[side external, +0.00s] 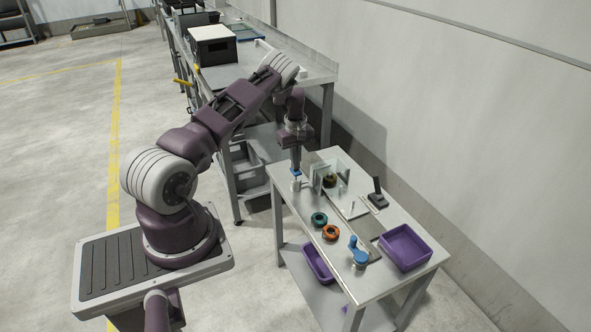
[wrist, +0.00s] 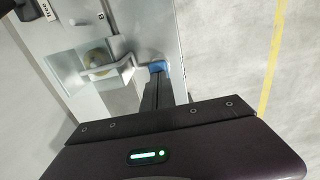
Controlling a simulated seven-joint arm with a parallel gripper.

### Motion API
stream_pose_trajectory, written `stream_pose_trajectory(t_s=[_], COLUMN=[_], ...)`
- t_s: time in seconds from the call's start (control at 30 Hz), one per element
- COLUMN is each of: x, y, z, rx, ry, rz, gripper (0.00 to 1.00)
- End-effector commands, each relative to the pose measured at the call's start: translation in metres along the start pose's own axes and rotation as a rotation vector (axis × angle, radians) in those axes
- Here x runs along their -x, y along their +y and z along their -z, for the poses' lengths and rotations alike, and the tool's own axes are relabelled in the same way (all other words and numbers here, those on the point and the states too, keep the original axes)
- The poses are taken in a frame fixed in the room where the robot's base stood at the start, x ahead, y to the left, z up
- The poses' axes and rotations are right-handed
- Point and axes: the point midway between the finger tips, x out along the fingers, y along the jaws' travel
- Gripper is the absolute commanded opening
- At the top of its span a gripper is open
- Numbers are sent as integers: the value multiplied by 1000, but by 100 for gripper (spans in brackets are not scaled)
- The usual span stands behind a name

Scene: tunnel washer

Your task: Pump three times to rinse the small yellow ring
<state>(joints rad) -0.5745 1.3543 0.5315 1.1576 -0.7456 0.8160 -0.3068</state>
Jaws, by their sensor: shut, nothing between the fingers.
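My gripper (side external: 296,167) points down with its fingers shut and empty, right over the blue top (side external: 296,174) of a pump with a pale metal body (side external: 295,186). In the wrist view the dark fingers (wrist: 156,82) end at the blue top (wrist: 158,67); whether they touch it I cannot tell. A dull yellow ring (wrist: 97,62) lies beside the pump, behind a clear or pale panel and under a bent pale bar (wrist: 110,71). In the side view the ring (side external: 329,181) shows between upright plates (side external: 318,178), partly hidden.
A teal ring (side external: 319,219) and an orange ring (side external: 330,233) lie nearer the front. A blue-handled device (side external: 358,253) and a purple tray (side external: 405,247) stand at the front. A black stand (side external: 377,195) is by the wall side. A purple bin (side external: 318,263) sits low.

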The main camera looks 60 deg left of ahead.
Motion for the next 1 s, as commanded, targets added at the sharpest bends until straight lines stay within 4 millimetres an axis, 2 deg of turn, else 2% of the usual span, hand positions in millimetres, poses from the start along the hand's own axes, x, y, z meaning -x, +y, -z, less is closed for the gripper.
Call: stream_pose_trajectory(t_s=[0.1, 0.47, 0.8, 1.0], x=[-6, -9, -26, -25], y=[0, 0, 0, 0], z=[0, 0, -1, -1], rx=[0, 0, 0, 0], ry=[0, -1, -2, -2], rz=[0, -1, 0, 0], gripper=[0, 0, 0, 0])
